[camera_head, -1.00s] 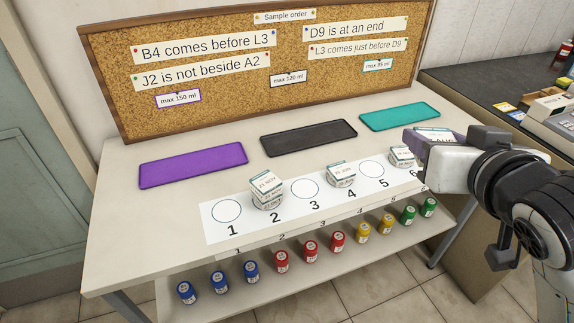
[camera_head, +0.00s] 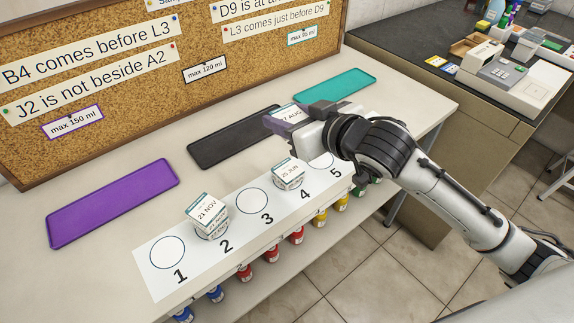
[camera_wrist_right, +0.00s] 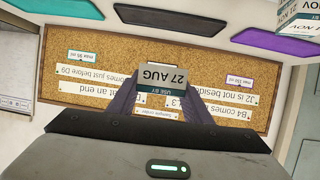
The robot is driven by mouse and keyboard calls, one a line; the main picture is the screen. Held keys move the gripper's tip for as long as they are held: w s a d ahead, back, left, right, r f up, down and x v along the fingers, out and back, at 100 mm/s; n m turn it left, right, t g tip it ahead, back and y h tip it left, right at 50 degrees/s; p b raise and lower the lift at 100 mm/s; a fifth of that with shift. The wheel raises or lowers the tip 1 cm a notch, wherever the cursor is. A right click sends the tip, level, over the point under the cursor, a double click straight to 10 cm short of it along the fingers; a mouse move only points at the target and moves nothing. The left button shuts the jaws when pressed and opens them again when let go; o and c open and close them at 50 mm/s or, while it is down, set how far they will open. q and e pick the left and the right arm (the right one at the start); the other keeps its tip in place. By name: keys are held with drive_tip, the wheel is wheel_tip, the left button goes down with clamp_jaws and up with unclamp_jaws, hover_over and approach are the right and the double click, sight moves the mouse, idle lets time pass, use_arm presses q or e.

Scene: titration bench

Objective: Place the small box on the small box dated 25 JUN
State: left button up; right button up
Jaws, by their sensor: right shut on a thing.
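My right gripper (camera_head: 290,117) is shut on a small box dated 27 AUG (camera_head: 289,112) and holds it above the bench, near the black mat. The held box also shows between the fingers in the right wrist view (camera_wrist_right: 164,78). The small box dated 25 JUN (camera_head: 289,171) stands on the white strip by number 4, left of and below my right gripper in the head view. It appears to sit on top of another piece. My left gripper is not in view.
A box dated 21 NOV (camera_head: 208,211) stands at number 2 on the numbered strip (camera_head: 150,262). Purple (camera_head: 113,203), black (camera_head: 220,143) and teal (camera_head: 336,86) mats lie behind. Circles 1 and 3 are empty. Coloured bottles stand on the shelf below. A corkboard (camera_head: 130,60) rises behind.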

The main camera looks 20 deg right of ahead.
drive_tip(key=y, duration=0.1)
hover_over(286, 168)
wheel_tip(286, 168, down, 9)
drive_tip(key=shift+f+b, duration=0.15)
drive_tip(key=shift+b, duration=0.2)
drive_tip(key=shift+f, duration=1.8)
drive_tip(key=shift+f, duration=0.2)
drive_tip(key=o, duration=1.1)
drive_tip(key=shift+c, duration=0.2)
drive_tip(key=shift+r, duration=0.3)
drive_tip(key=v, duration=1.2)
